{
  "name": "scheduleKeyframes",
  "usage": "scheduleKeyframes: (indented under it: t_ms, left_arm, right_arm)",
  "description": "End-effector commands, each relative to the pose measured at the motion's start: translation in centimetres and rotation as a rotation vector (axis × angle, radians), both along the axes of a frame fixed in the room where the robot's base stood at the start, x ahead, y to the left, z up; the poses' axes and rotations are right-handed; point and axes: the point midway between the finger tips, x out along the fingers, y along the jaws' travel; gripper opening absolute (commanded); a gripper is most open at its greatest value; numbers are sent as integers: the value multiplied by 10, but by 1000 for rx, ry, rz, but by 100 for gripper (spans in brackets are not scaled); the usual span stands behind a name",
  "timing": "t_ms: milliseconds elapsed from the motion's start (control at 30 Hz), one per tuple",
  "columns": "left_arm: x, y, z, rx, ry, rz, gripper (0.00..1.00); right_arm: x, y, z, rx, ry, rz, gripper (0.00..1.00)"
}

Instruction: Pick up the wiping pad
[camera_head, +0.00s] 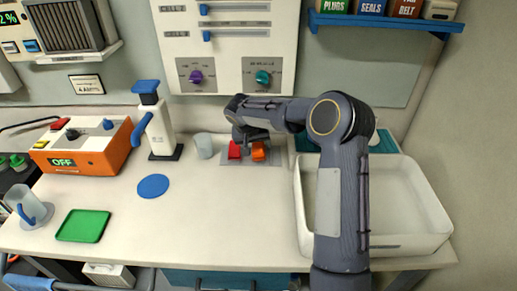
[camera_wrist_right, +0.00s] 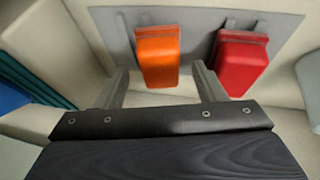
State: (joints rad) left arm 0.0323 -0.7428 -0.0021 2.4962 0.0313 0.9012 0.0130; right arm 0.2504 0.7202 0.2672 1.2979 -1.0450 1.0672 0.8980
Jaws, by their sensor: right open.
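No thing is plainly marked as the wiping pad. An orange block (camera_head: 258,152) and a red block (camera_head: 234,150) sit side by side at a grey plate (camera_head: 227,160) at the back of the counter. In the right wrist view the orange block (camera_wrist_right: 157,55) lies ahead of and between my open fingers, and the red block (camera_wrist_right: 240,62) is to the right. My right gripper (camera_head: 252,139) is over the plate, close to both blocks. The right wrist view shows this gripper (camera_wrist_right: 160,88) open with nothing clamped. My left gripper is not in view.
A white tray (camera_head: 430,205) stands right of the plate, partly behind my right arm. The counter's front middle is clear.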

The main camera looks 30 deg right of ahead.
Motion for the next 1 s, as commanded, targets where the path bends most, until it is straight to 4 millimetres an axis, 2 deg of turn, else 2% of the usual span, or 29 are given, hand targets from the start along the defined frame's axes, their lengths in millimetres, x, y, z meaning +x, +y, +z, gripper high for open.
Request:
scheduleKeyframes:
  t_ms: [133,367,700,767,1000]
  left_arm:
    - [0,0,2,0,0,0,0]
    - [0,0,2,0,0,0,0]
    - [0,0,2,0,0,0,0]
    - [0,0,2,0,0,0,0]
    - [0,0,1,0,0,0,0]
  right_arm:
    - [3,-4,-11,1,0,0,64]
    - [3,-4,-12,2,-1,1,62]
    - [3,-4,-12,1,0,2,18]
    - [3,-4,-12,1,0,2,11]
    - [3,-4,-10,1,-2,1,11]
